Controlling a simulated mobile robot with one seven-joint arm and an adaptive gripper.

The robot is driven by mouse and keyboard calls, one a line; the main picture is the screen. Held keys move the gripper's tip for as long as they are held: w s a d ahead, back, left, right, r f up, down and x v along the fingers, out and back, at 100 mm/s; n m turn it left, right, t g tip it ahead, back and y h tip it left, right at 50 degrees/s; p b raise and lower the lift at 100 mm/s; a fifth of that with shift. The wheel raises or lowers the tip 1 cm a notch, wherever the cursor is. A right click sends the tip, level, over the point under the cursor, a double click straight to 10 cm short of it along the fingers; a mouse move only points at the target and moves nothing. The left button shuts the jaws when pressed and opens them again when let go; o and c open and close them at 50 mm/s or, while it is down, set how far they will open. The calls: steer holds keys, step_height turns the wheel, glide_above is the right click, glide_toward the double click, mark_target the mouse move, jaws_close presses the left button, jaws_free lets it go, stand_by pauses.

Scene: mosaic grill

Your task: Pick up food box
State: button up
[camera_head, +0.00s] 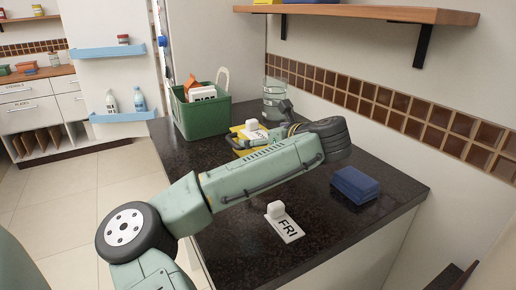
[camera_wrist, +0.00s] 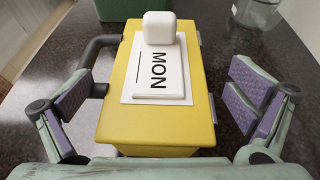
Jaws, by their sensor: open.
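A yellow box (camera_wrist: 155,130) lies on the dark counter in the wrist view. On its top is a white label reading MON with a white rounded block (camera_wrist: 159,28). A dark handle (camera_wrist: 92,60) shows at its left side. My gripper (camera_wrist: 162,90) is open, with one purple-padded finger on each side of the box and gaps between pads and box. In the head view the yellow box (camera_head: 237,130) is partly hidden by my arm and gripper (camera_head: 265,138). A dark blue box (camera_head: 355,184) lies farther right on the counter.
A green bin (camera_head: 204,120) with things in it and a clear glass jar (camera_head: 275,92) stand behind the yellow box. A white FRI label with a block (camera_head: 284,224) lies on the counter (camera_head: 240,255). A wooden shelf (camera_head: 370,12) overhangs the tiled wall.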

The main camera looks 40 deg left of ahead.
steer(key=shift+w+a+f, duration=0.25)
steer(key=shift+a+f, duration=0.05)
steer(key=shift+a, duration=0.3)
steer(key=shift+c, duration=0.5)
steer(key=c, duration=1.9)
